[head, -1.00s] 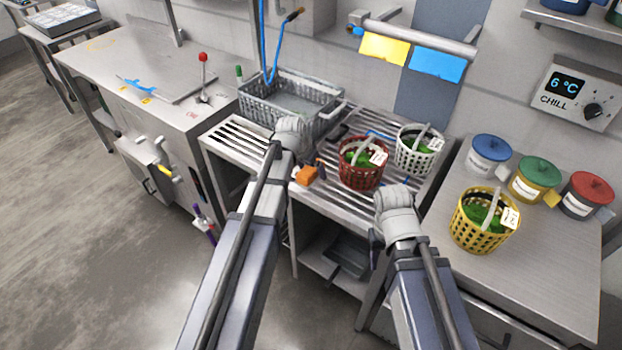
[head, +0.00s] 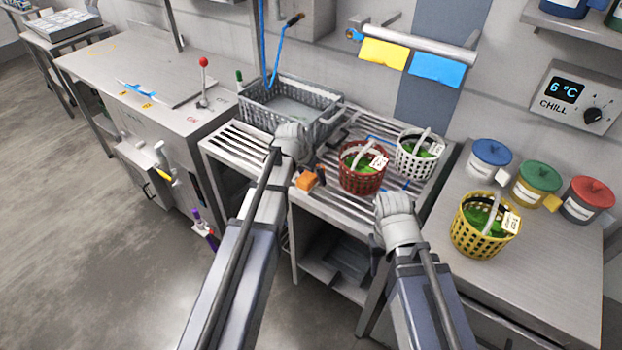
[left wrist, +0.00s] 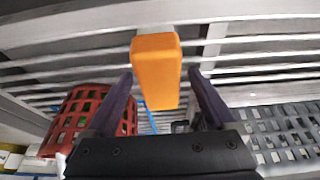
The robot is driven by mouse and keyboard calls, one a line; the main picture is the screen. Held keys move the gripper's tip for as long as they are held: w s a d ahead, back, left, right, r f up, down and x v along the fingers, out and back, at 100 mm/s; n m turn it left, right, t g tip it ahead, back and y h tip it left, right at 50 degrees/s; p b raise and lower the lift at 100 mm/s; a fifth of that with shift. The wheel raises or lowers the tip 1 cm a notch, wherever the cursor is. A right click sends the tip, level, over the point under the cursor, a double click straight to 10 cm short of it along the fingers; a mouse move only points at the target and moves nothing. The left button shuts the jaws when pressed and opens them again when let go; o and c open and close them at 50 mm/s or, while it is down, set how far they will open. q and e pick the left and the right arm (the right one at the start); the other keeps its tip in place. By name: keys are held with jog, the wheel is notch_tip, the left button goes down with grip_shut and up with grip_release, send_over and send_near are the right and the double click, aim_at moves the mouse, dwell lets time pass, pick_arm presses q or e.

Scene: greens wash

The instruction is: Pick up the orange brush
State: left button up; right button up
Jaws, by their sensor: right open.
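The orange brush (head: 307,181) lies on the slatted metal rack near its front edge, left of the red basket. In the left wrist view its orange block (left wrist: 156,68) shows between the two dark fingers, with a gap on each side. My left gripper (left wrist: 160,75) is open around or just above it; I cannot tell the exact height. In the head view the left gripper (head: 318,172) is beside the brush, partly hidden by my wrist. My right gripper (head: 377,246) is open and apart from the brush, low in front of the rack.
A red basket (head: 362,181) and a white basket (head: 416,160) of greens stand on the rack (head: 335,207). A grey crate (head: 322,129) is behind my left wrist. A yellow basket (head: 463,240) and lidded tubs stand on the right counter (head: 560,255).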

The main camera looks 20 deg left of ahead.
pick_arm(q)
grip_shut()
dwell(0.5)
notch_tip(320, 180, up, 11)
jog(key=p, duration=1)
jog(key=shift+f+p, duration=0.2)
jog(key=shift+p, duration=0.1)
jog(key=c, duration=0.5)
grip_release()
jog(key=shift+c, duration=0.2)
jog(key=c, duration=0.7)
